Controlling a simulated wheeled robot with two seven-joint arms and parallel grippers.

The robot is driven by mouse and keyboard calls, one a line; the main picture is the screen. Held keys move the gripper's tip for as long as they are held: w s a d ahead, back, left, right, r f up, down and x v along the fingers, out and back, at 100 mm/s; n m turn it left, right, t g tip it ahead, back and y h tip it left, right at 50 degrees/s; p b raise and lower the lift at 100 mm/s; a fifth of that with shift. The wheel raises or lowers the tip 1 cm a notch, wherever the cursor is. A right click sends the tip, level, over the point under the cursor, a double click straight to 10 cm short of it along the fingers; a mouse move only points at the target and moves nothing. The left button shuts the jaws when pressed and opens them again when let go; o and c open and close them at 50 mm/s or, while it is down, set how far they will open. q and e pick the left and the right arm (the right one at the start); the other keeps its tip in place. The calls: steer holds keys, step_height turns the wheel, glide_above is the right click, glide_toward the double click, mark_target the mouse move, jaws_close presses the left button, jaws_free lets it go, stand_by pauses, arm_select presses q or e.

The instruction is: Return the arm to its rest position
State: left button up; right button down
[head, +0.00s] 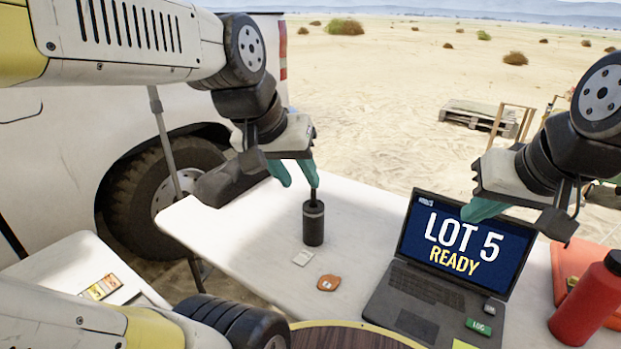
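My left gripper (293,178) is above the white table, with its teal fingertips pointing down. A gap shows between its fingers and nothing is held in it. A black cylinder (314,224) with a thin top stands upright just below and to the right of the fingers; whether they touch its top is hard to tell. My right gripper (483,209) hangs in front of the laptop's screen. Only part of its teal fingers shows, and its opening is hidden.
The laptop (418,312) stands open, its screen reading "LOT 5 READY". An orange-brown piece (328,283) and a small pale tag (302,258) lie on the white table (215,240). A red bottle (590,300) stands at right. A white vehicle (60,150) is behind at left.

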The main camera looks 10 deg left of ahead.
arm_select(q)
steer(key=shift+s+d+f, duration=0.1)
steer(key=shift+s+f, duration=0.15)
steer(key=shift+s, duration=0.3)
steer(key=shift+s+d+f, duration=0.1)
steer(key=shift+s+f, duration=0.1)
steer(key=shift+s, duration=0.3)
